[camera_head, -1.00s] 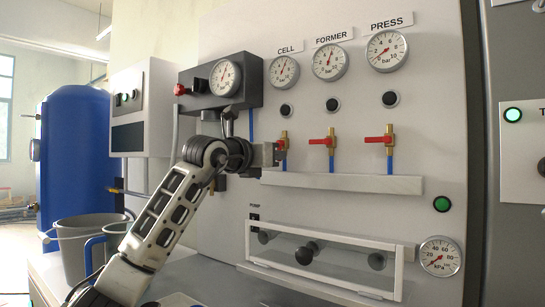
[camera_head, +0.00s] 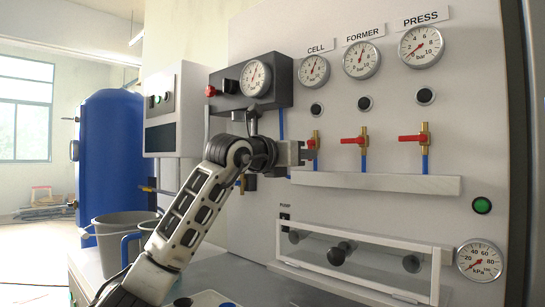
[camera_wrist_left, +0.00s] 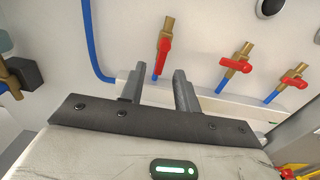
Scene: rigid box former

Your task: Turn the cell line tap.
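The cell line tap (camera_head: 316,138) is a brass valve with a red lever on a blue pipe, under the gauge labelled CELL (camera_head: 314,71). It also shows in the left wrist view (camera_wrist_left: 164,50), just beyond the fingertips. My left gripper (camera_head: 308,152) is at the tap's lower left in the head view, partly covering its lower part. In the wrist view its two fingers (camera_wrist_left: 157,82) are apart with nothing between them. I cannot tell whether a finger touches the lever. My right gripper is not in view.
The former tap (camera_head: 363,140) and press tap (camera_head: 423,138) stand to the right with levers sideways. A pale ledge (camera_head: 390,184) runs below the taps. A dark gauge block (camera_head: 283,80) with a red knob is at upper left. Grey buckets (camera_head: 112,237) stand at lower left.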

